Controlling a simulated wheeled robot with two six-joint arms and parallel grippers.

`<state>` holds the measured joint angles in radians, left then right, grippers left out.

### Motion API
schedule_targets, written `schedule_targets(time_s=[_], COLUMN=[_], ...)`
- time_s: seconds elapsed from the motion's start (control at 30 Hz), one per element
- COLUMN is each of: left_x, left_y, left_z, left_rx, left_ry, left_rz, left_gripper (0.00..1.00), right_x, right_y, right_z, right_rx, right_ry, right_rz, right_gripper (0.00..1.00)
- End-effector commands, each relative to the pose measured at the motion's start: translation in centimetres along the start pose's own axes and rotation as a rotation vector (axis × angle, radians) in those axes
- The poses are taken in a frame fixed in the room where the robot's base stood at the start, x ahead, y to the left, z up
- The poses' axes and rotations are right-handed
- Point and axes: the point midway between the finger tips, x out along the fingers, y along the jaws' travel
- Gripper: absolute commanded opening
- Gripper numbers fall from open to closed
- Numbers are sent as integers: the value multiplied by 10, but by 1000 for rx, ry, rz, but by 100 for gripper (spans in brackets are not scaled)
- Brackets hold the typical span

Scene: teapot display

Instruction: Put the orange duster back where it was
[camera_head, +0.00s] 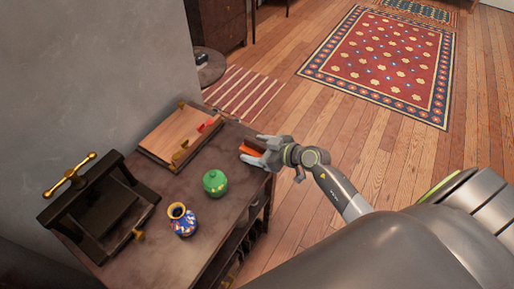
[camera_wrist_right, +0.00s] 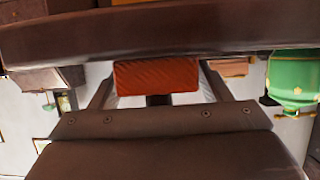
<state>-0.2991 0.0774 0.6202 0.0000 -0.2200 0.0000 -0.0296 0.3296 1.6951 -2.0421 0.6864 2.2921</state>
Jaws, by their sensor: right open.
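The orange duster (camera_head: 249,152) lies at the right end of the dark table (camera_head: 215,225), close to the edge. My right gripper (camera_head: 258,152) is at it, with the fingers reaching in from the right and partly covering it. In the right wrist view the duster's orange face (camera_wrist_right: 157,76) shows between the two spread fingers of my right gripper (camera_wrist_right: 158,84), with a gap at its sides. The gripper is open; whether a finger touches the duster I cannot tell. My left gripper is not in view.
A green lidded jar (camera_head: 215,183) stands left of the duster, and a blue patterned vase (camera_head: 182,221) stands nearer. A wooden board with brass fittings (camera_head: 170,139) lies at the back. A black press (camera_head: 90,208) fills the left end. Open wooden floor (camera_head: 340,130) lies right of the table.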

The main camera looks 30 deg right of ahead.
Motion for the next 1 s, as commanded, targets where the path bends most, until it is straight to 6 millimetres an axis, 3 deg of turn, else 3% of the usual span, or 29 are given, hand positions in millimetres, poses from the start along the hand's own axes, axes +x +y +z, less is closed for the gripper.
schedule_targets(time_s=[0.13,0.23,0.7,1.0], left_x=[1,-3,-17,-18], left_y=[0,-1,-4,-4], left_z=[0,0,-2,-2], left_rx=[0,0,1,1], left_ry=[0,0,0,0], left_rz=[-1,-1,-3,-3], left_gripper=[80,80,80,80], right_x=[-1,-15,-107,-121], right_y=[0,1,0,0], right_z=[-2,-2,-2,-2], right_rx=[-1,-2,-2,-1], right_ry=[1,-3,-3,0], right_rz=[0,2,0,0], right_gripper=[71,71,71,71])
